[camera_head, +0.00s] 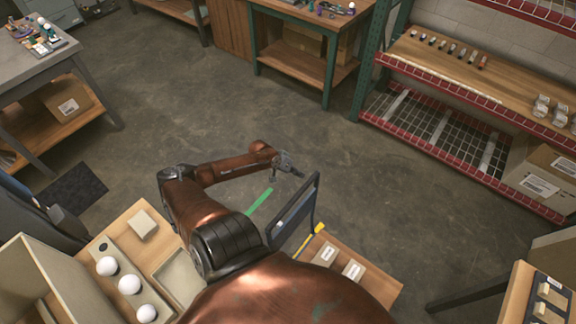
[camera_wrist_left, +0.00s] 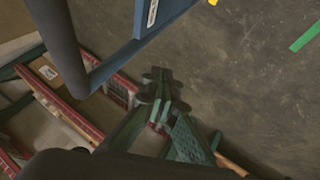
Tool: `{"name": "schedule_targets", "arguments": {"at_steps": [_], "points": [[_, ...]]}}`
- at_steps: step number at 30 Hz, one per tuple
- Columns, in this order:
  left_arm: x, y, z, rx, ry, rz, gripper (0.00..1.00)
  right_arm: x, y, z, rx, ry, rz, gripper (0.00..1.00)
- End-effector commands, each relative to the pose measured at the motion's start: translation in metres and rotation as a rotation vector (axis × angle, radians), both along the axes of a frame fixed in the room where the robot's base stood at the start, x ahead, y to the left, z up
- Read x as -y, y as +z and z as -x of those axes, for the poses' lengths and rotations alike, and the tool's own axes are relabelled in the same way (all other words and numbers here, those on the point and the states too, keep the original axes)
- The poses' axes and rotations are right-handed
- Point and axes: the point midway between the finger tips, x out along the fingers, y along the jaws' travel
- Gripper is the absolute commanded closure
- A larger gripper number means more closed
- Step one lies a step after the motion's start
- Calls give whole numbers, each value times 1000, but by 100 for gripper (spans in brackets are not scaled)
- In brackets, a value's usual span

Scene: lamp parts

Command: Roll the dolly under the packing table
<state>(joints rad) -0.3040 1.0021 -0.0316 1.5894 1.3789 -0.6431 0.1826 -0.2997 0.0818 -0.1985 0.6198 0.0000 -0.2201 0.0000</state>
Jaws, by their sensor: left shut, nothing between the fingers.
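The dolly shows a wooden deck (camera_head: 378,285) with a dark upright push handle (camera_head: 316,196) at its left end, right of my left arm. Part of the deck is hidden behind my copper-coloured body. In the left wrist view the dark handle bar (camera_wrist_left: 72,50) and a blue panel (camera_wrist_left: 178,18) fill the upper left. My left gripper (camera_head: 300,174) is shut and empty, close to the top of the handle; I cannot tell whether it touches. Its fingers also show in the left wrist view (camera_wrist_left: 158,92). I cannot tell which table is the packing table. My right gripper is out of view.
Labelled boxes (camera_head: 353,271) lie on the deck. A green floor strip (camera_head: 259,202) lies left of the handle. A green-legged table (camera_head: 300,52) stands at the back, a red-edged rack (camera_head: 430,80) at right, and a grey-topped table (camera_head: 35,72) at left. The middle floor is clear.

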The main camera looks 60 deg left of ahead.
Motion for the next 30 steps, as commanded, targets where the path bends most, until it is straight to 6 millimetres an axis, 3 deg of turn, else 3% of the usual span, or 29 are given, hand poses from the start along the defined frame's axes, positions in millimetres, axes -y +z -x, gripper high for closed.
{"name": "schedule_targets", "arguments": {"at_steps": [8,20,21,22,24,27,30], "points": [[29,0,-21,0,-2,1,100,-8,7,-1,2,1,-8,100],[34,-2,-23,-1,0,1,100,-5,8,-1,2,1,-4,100],[-16,1,-26,-2,12,-7,100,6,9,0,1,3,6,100],[0,-1,-24,-3,5,-4,100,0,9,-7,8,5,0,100],[18,-1,-20,-1,5,1,100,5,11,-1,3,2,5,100],[30,0,-16,-1,12,4,100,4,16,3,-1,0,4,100],[42,3,-18,1,17,6,100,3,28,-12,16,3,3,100]]}}
